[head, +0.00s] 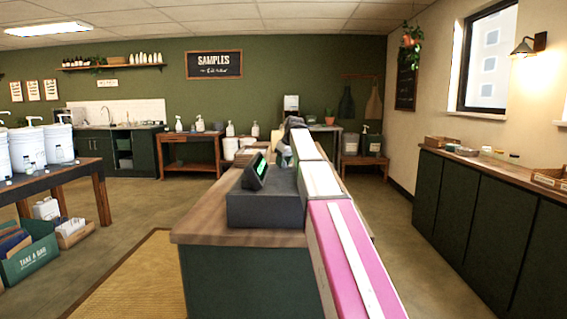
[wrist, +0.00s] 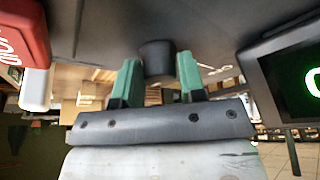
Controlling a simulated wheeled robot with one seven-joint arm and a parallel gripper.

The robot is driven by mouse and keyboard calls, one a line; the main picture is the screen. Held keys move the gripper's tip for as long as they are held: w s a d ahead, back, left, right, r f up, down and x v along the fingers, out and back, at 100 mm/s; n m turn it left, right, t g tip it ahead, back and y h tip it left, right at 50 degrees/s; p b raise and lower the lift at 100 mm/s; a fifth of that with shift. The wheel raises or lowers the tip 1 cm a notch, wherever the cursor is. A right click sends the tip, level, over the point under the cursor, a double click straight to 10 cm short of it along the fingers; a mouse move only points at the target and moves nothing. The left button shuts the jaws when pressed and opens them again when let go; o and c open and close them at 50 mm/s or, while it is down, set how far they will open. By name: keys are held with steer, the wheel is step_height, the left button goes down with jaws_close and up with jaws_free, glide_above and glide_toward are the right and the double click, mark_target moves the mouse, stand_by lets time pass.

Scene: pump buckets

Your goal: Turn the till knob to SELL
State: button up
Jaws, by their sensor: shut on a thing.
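The dark till (head: 265,208) stands on the wood-topped counter, with its green-lit display (head: 256,171) on top. In the wrist view the black till knob (wrist: 157,58) sits on the till's dark face (wrist: 215,22). My gripper (wrist: 158,74) has its two green fingers on either side of the knob and is shut on it. The knob's pointer and the SELL mark cannot be made out. The display also shows at the right of the wrist view (wrist: 300,78). In the head view my arm hides the gripper and the knob.
The counter (head: 208,228) has bare wood left of the till. A red object (wrist: 22,32) and a white one (wrist: 36,88) are close at the left of the wrist view. A bucket table (head: 60,176) stands left across open floor; a dark cabinet (head: 480,215) lines the right wall.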

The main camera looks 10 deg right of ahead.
stand_by(0.4)
steer(key=o, duration=0.9)
steer(key=shift+c, duration=0.2)
steer(key=v, duration=1)
steer(key=shift+s+r, duration=0.15)
steer(key=shift+r, duration=0.2)
steer(key=shift+s+d, duration=0.1)
